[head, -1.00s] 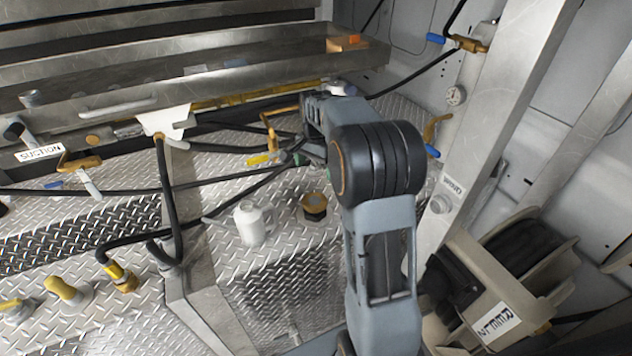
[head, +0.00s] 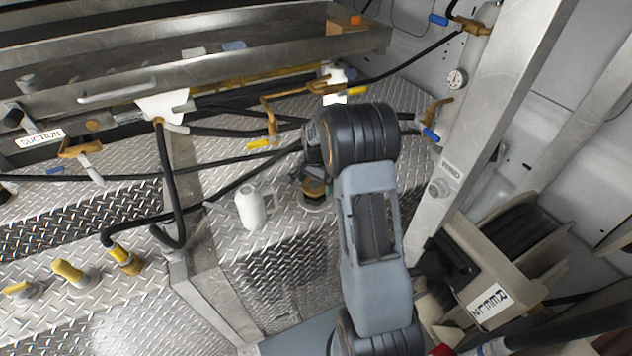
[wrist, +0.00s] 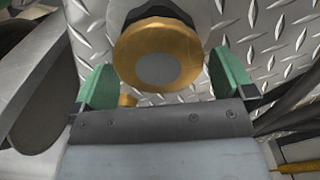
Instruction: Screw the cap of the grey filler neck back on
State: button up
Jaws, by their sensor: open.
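A round gold-coloured top with a grey centre (wrist: 157,56) lies between my fingers in the wrist view. In the head view the gold top (head: 314,188) sits on a dark body with a pale round flange on the tread-plate deck. I cannot tell whether the gold part is the cap or part of the neck. My gripper (wrist: 160,66) is open, with one green finger on each side of the gold top and gaps at both sides. In the head view my gripper (head: 308,176) is partly hidden by my wrist. No separate loose cap can be made out.
A white jug (head: 252,208) stands just left of the neck. Black hoses (head: 235,182) cross behind it. A brass valve pipe (head: 270,120) and a white bottle (head: 334,88) are behind. A steel post (head: 480,130) and a reel (head: 510,260) are at right.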

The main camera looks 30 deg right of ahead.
jog(key=shift+f, duration=0.1)
jog(key=shift+c, duration=0.2)
jog(key=c, duration=0.8)
jog(key=shift+o, duration=0.2)
jog(key=m, duration=0.5)
jog(key=shift+s, duration=0.15)
jog(key=shift+m, duration=0.7)
jog(key=m, duration=0.4)
jog(key=shift+s+b, duration=0.15)
jog(key=shift+b, duration=0.2)
